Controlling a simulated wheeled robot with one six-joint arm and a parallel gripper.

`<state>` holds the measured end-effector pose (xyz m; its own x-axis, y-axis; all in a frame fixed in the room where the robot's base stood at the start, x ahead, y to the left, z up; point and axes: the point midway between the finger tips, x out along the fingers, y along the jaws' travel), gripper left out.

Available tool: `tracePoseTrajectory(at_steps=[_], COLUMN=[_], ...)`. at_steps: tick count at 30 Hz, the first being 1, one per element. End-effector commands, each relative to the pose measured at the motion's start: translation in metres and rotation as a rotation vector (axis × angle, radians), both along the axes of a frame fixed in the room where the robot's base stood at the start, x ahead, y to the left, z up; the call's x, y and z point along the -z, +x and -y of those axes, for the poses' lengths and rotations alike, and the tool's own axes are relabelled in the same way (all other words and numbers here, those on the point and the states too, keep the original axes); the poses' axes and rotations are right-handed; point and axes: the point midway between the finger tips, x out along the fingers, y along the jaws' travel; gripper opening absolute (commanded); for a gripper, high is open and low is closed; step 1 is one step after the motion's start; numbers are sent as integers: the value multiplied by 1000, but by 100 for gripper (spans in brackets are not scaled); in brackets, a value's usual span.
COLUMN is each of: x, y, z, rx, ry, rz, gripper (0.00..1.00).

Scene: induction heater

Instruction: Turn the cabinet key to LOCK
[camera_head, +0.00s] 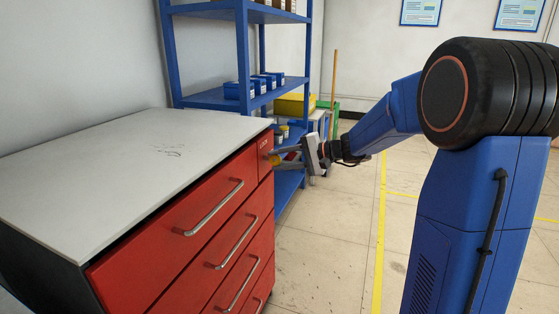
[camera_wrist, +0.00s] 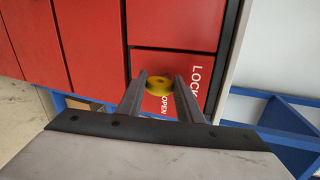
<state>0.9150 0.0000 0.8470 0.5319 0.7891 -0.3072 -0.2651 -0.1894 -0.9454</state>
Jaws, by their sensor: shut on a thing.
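The red cabinet (camera_head: 185,240) stands at the left with its small lock panel (camera_wrist: 150,62) at the upper right of its front. The yellow key (camera_wrist: 159,85) sits in that panel, between the words OPEN (camera_wrist: 155,108) and LOCK (camera_wrist: 195,79). My gripper (camera_wrist: 161,80) has its two grey fingers on either side of the key and is shut on it. In the head view my gripper (camera_head: 280,156) reaches the panel from the right. The exact angle of the key is hard to tell.
Red drawers with metal handles (camera_head: 215,208) lie left of and below the panel. A blue shelf rack (camera_head: 243,60) with blue bins stands behind the cabinet. The floor (camera_head: 330,240) right of the cabinet is clear, with yellow lines.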

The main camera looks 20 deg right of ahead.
Motion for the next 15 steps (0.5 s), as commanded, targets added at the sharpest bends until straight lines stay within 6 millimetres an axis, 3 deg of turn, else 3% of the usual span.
tracePoseTrajectory(at_steps=[15], x=[2], y=[-1], z=[-1], rx=[0], ry=[-73], rz=[99], gripper=[10])
